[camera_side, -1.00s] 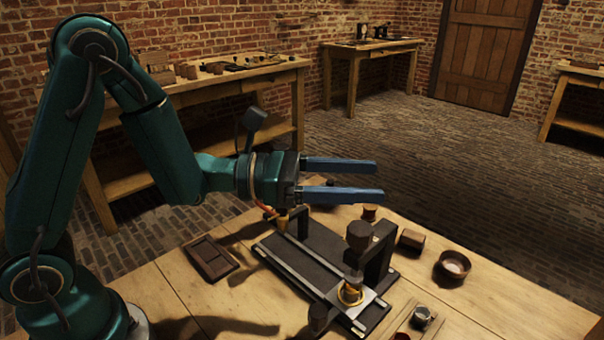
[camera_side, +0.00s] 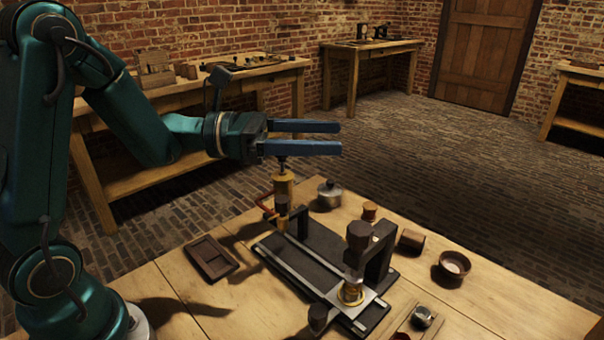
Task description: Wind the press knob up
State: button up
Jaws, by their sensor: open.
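The press (camera_side: 383,250) stands on a dark base plate with metal rails on the table. Its dark round knob (camera_side: 359,234) sits at the top of the press column. Below it a jar with a yellow ring (camera_side: 350,292) rests on a metal plate. My gripper (camera_side: 340,138) is open and empty, its two blue fingers pointing right. It is up and to the left of the knob in the picture, well apart from it.
A brass torch-like tool (camera_side: 284,187) and a lidded metal pot (camera_side: 329,194) stand at the table's back. A wooden tray (camera_side: 211,257) lies left of the press. A small block (camera_side: 411,240) and a round bowl (camera_side: 454,265) are to its right. The front left table is clear.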

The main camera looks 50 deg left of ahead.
aim_at(348, 234)
jog(key=d+f+m+g+h, duration=0.1)
jog(key=d+g, duration=0.1)
jog(key=s+d+f+m+g+h, duration=0.1)
jog(key=d+f+m+g, duration=0.1)
jog(key=d, duration=0.1)
jog(key=s+d+f+m+g+h, duration=0.1)
jog(key=d+g, duration=0.1)
jog(key=shift+s+d+f+m+h, duration=0.15)
jog(key=shift+d+f+m+h, duration=0.15)
jog(key=shift+d, duration=0.1)
notch_tip(348, 234, down, 7)
jog(key=shift+r, duration=0.1)
jog(key=shift+x, duration=2.5)
jog(key=shift+r, duration=0.1)
